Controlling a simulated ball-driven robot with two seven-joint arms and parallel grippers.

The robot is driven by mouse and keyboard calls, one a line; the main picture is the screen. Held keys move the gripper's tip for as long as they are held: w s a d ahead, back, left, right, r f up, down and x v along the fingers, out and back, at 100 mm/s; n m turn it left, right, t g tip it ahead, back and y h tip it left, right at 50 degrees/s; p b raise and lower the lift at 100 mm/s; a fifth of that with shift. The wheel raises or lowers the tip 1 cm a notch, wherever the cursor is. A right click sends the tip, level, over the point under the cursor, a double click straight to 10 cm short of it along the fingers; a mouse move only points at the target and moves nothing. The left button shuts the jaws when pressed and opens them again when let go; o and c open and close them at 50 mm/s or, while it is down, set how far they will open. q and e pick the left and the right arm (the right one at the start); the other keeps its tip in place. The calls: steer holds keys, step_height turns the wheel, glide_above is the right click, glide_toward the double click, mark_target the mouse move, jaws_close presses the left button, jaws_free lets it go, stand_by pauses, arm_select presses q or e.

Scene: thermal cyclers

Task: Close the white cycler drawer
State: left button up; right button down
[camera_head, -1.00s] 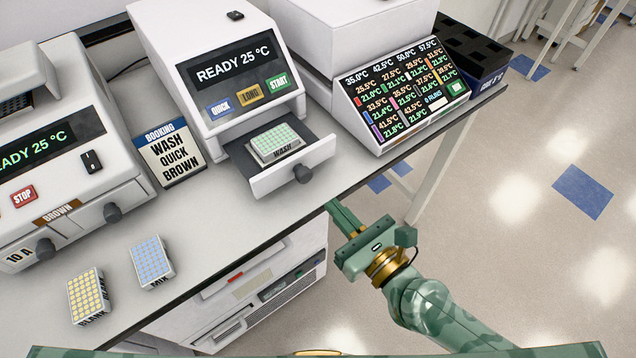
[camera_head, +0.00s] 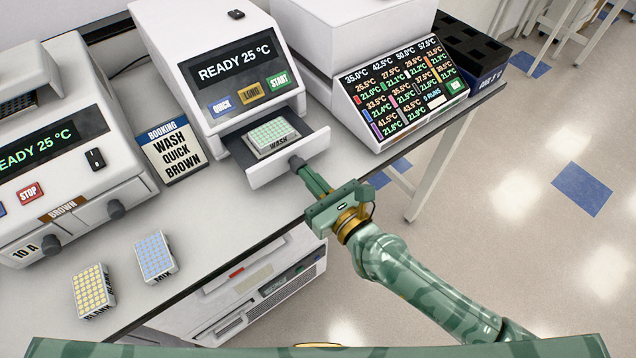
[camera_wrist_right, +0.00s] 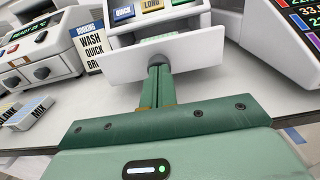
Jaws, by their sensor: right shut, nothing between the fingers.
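The white cycler (camera_head: 215,60) stands at the back with its drawer (camera_head: 290,160) pulled out toward me. A plate marked WASH (camera_head: 270,137) with green wells lies in the drawer. My right gripper (camera_head: 300,168) is shut and empty, its fingertips at the dark knob on the drawer front. My left gripper is not in view.
A second cycler marked BROWN (camera_head: 60,150) stands at left, with a booking sign (camera_head: 172,150) beside it. Plates marked BLANK (camera_head: 93,290) and MIX (camera_head: 155,257) lie near the table's front edge. A display unit (camera_head: 400,85) stands at right. The bench right of the drawer is clear.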

mark_target(278, 141)
steer(key=b+x, duration=0.1)
steer(key=x, duration=1.1)
steer(key=shift+r, duration=0.25)
